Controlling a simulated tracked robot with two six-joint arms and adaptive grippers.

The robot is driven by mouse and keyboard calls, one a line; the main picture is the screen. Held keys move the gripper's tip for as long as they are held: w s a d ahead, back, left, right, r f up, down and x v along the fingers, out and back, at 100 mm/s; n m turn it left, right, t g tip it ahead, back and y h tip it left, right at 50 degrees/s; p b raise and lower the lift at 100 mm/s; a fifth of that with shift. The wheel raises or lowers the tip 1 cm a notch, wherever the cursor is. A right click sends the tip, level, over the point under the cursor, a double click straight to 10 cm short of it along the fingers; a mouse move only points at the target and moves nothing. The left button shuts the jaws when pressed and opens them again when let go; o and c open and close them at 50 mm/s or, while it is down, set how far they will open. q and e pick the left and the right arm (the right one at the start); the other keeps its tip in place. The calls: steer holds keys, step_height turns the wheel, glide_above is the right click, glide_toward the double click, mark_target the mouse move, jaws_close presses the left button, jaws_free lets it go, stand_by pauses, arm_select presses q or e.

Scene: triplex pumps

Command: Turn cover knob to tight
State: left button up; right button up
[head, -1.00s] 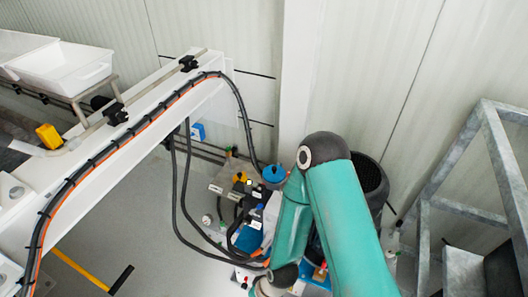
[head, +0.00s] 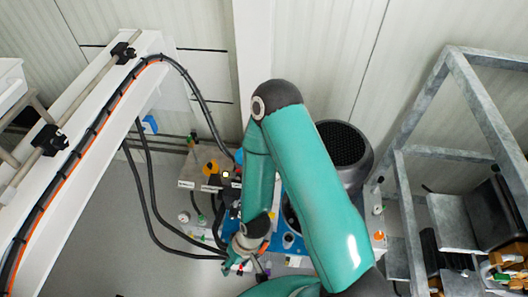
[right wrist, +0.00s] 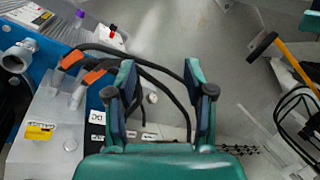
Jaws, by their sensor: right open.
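My right gripper (head: 235,265) is low in the middle of the head view, at the front of the pump unit. In the right wrist view the gripper (right wrist: 160,75) has its two green fingers apart, with nothing clearly held between them. A small grey round knob or bolt head (right wrist: 152,98) shows between the fingers, apart from them or behind them; I cannot tell its depth. I cannot tell for sure which part is the cover knob. A yellow-orange round part (head: 211,168) sits on the pump unit, left of my arm. My left gripper is not in view.
Black hoses (right wrist: 165,80) run behind the fingers. A grey metal block (right wrist: 62,125) with labels stands at left. A white beam (head: 88,118) with black clamps crosses the left, and a grey metal frame (head: 470,90) stands at right. Grey floor (head: 105,225) is free at lower left.

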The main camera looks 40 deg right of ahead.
steer(key=w+d+n+g+b, duration=0.1)
steer(key=w+d+n, duration=0.2)
steer(key=w, duration=0.2)
steer(key=w+d+r+n+g, duration=0.1)
steer(key=w+d+n, duration=0.2)
steer(key=w+d, duration=0.1)
steer(key=w+d+r+n+g+h+b, duration=0.1)
steer(key=w+d+n, duration=0.2)
steer(key=w, duration=0.3)
steer(key=shift+d+r+n+b, duration=0.25)
steer(key=shift+d+n+b, duration=0.05)
steer(key=shift+d, duration=0.3)
steer(key=w+d+r+t+h+b, duration=0.1)
steer(key=w+d+r+h+b, duration=0.15)
steer(key=w+d+r, duration=0.65)
steer(key=w+d+r+t+h+b, duration=0.1)
steer(key=d+r+b, duration=0.3)
steer(key=d, duration=1.1)
steer(key=shift+y, duration=0.25)
steer(key=f, duration=1.6)
steer(key=shift+s+f, duration=0.25)
steer(key=shift+f, duration=0.15)
